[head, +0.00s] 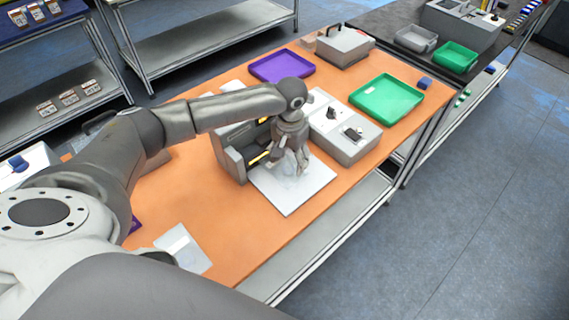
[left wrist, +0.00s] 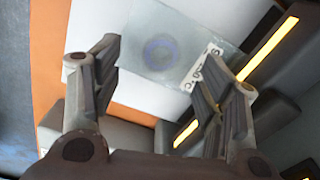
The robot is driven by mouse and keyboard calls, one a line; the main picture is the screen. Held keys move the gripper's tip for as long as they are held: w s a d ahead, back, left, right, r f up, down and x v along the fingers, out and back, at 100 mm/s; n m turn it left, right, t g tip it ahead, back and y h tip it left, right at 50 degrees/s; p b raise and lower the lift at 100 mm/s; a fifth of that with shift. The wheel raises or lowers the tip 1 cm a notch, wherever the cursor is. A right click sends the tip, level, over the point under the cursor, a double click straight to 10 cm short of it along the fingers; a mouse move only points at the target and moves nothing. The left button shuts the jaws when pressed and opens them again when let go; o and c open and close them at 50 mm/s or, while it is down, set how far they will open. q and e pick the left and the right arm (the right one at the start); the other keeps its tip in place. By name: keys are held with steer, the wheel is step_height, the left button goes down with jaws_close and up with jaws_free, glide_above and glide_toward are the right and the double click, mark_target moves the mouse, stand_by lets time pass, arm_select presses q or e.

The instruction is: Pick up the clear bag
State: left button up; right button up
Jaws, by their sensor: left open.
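The clear bag (left wrist: 160,40) lies flat on a white plate (left wrist: 85,30). It shows a faint bluish ring and a white printed label. In the head view the bag (head: 286,181) is partly hidden by my left gripper (head: 290,162), which points down over the white plate (head: 312,190). In the left wrist view my left gripper (left wrist: 155,75) is open. Its fingers are spread, with the bag ahead of and between them and nothing held. I cannot tell whether the fingers touch the bag. My right gripper is not in view.
A grey scanner frame (head: 230,159) with yellow lit strips stands beside the plate. A grey box (head: 358,148) with small dark items is to the right. Purple (head: 281,66) and green (head: 387,99) trays sit farther back. A pale sheet or bag (head: 183,247) lies near the front.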

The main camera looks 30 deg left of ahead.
arm_select(q)
steer(key=shift+f, duration=1.35)
steer(key=c, duration=1.2)
steer(key=shift+r, duration=0.1)
steer(key=shift+r+p, duration=0.1)
steer(key=shift+p, duration=0.2)
